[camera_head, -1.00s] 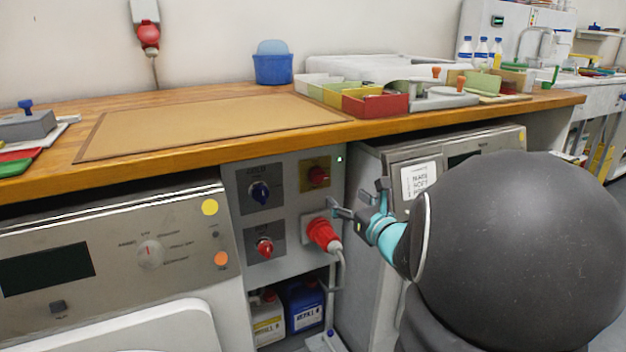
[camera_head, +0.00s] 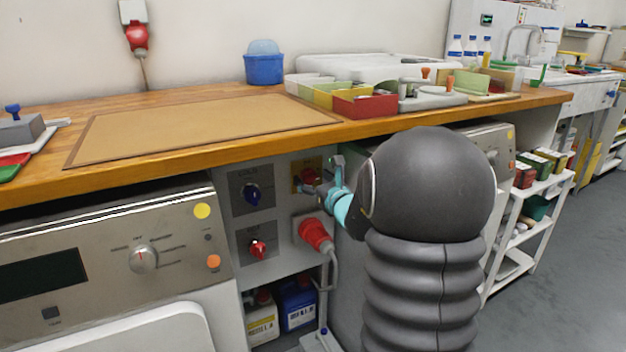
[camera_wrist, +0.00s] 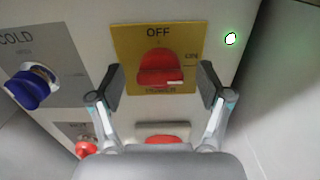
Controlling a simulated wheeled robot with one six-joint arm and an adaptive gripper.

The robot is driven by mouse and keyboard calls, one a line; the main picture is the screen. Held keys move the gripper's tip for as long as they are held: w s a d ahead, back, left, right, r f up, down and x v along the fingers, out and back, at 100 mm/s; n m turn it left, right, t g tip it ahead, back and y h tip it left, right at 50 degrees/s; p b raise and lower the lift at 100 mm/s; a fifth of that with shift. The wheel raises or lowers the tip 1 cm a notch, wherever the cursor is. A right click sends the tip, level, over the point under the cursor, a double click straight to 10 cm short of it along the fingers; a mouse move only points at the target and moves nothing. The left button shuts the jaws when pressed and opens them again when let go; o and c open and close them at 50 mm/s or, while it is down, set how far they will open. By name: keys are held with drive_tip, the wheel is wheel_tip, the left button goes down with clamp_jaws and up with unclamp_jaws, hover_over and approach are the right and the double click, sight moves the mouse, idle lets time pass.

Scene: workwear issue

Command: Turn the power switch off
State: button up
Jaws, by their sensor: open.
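The power switch is a red rotary knob (camera_wrist: 160,72) on a yellow plate (camera_wrist: 188,42), with OFF printed above it and POWER below. The plate also has ON at its right. The knob's grip looks roughly level, towards ON. In the head view the red knob (camera_head: 308,176) is partly covered by my gripper (camera_head: 322,178). In the wrist view my gripper (camera_wrist: 162,90) is open, with one finger on each side of the knob. I cannot tell whether the fingers touch it. A green light (camera_wrist: 231,39) glows right of the plate.
A blue COLD knob (camera_wrist: 30,86) is left of the switch, with a red knob (camera_head: 257,249) below it. A red plug (camera_head: 315,235) with a grey cable sits just below the switch. The wooden worktop (camera_head: 200,160) overhangs the panel above.

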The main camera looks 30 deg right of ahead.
drive_tip(key=shift+c, duration=0.2)
drive_tip(key=c, duration=1.1)
